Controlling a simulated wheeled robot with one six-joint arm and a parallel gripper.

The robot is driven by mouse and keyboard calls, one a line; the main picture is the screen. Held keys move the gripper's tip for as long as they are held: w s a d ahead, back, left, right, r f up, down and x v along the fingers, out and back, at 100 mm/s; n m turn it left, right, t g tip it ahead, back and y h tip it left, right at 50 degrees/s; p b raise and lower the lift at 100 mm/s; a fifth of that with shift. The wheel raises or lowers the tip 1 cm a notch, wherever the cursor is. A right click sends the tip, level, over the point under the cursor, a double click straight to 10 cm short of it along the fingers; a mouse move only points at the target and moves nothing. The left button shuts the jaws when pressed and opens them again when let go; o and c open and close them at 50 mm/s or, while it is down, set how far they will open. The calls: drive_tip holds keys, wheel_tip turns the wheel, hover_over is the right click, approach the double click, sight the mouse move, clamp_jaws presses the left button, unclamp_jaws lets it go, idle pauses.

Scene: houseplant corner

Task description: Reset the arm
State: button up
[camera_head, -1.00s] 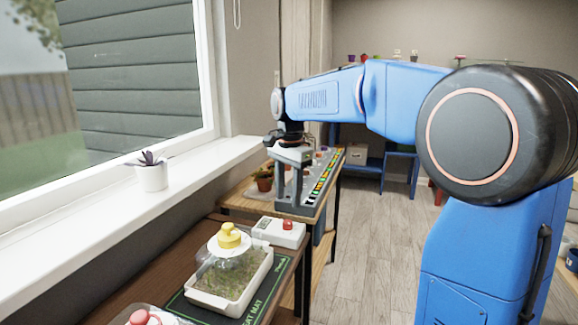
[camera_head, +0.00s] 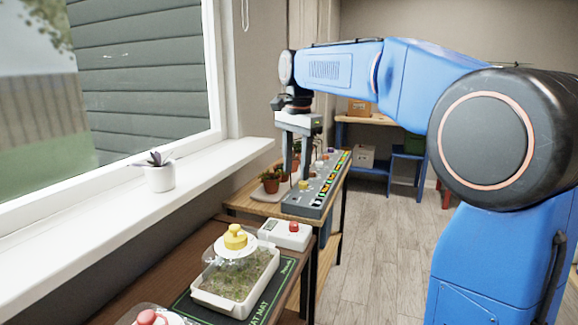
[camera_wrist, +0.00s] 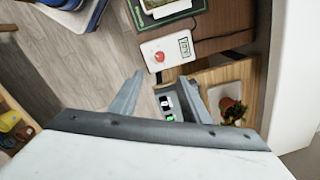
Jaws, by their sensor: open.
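My arm reaches across the upper middle of the head view. My gripper (camera_head: 297,170) hangs from its end, pointing down over the long grey panel (camera_head: 318,188) with coloured keys and knobs. The jaws are open, and I see nothing held between them. In the wrist view the two fingers of my gripper (camera_wrist: 160,88) stand apart, with a small part of the panel (camera_wrist: 170,104) showing between them.
A potted plant (camera_head: 271,181) stands close to the panel's left side. A white box with a red button (camera_head: 286,234) and a seed tray under a yellow-knobbed dome (camera_head: 237,285) are nearer. A potted succulent (camera_head: 159,175) sits on the windowsill. Floor is open at right.

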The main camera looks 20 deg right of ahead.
drive_tip(key=s+d+f+n+t, duration=0.1)
drive_tip(key=s+d+f+n, duration=0.2)
drive_tip(key=s, duration=0.6)
drive_tip(key=s+d+f+n+t, duration=0.1)
drive_tip(key=s+d+f+n, duration=0.2)
drive_tip(key=s, duration=0.6)
drive_tip(key=s+f+n+t, duration=0.2)
drive_tip(key=s+f+n, duration=0.4)
drive_tip(key=s+f, duration=0.9)
drive_tip(key=shift+d+f, duration=0.2)
drive_tip(key=shift+d, duration=0.2)
